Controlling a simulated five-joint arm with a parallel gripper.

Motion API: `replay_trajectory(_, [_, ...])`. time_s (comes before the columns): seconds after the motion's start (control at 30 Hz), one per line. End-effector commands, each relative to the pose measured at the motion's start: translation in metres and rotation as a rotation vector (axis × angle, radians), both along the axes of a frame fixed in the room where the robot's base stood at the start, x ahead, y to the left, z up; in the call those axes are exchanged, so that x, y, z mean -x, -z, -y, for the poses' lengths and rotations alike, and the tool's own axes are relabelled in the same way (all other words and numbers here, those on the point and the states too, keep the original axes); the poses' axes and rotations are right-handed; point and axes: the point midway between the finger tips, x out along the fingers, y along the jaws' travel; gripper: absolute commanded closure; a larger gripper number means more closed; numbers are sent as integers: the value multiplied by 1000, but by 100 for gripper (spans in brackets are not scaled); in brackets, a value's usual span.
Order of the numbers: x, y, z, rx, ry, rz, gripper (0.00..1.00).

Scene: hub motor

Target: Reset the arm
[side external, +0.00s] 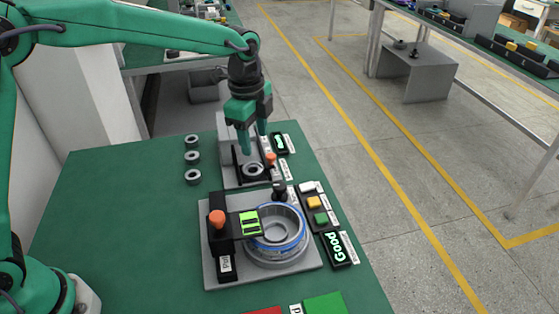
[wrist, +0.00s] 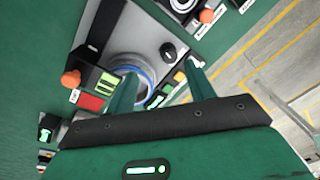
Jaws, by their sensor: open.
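My green arm reaches in from the left in the side external view. My gripper (side external: 255,143) points down with its fingers apart, above the rear fixture (side external: 233,180). Nothing shows between its fingers. In the wrist view my gripper (wrist: 165,88) also has its two fingers spread and empty. The hub motor fixture (side external: 215,275) is a grey plate nearer the camera. It bears a round grey housing (side external: 277,262) with a blue ring (side external: 303,240). In the wrist view the housing (wrist: 128,62) is partly hidden by a finger.
Several metal rings (side external: 192,157) lie in a row on the green table (side external: 110,220). Orange-red knobs (side external: 217,218) stand up from the fixtures. A button panel (side external: 314,203) and a "Good" display (side external: 338,249) sit at the right. The table's left part is clear.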

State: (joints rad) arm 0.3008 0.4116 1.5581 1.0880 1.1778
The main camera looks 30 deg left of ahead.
Motion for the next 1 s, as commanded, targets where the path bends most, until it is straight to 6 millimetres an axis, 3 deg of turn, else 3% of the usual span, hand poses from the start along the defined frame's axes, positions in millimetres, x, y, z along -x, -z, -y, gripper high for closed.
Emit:
replay_trajectory(0.2, [30, -36, -31, 35, -207, 54, 46])
replay_trajectory(0.5, [78, -69, -68, 92, -485, 118, 46])
replay_trajectory(1.0, [166, -89, -117, 216, -941, 219, 46])
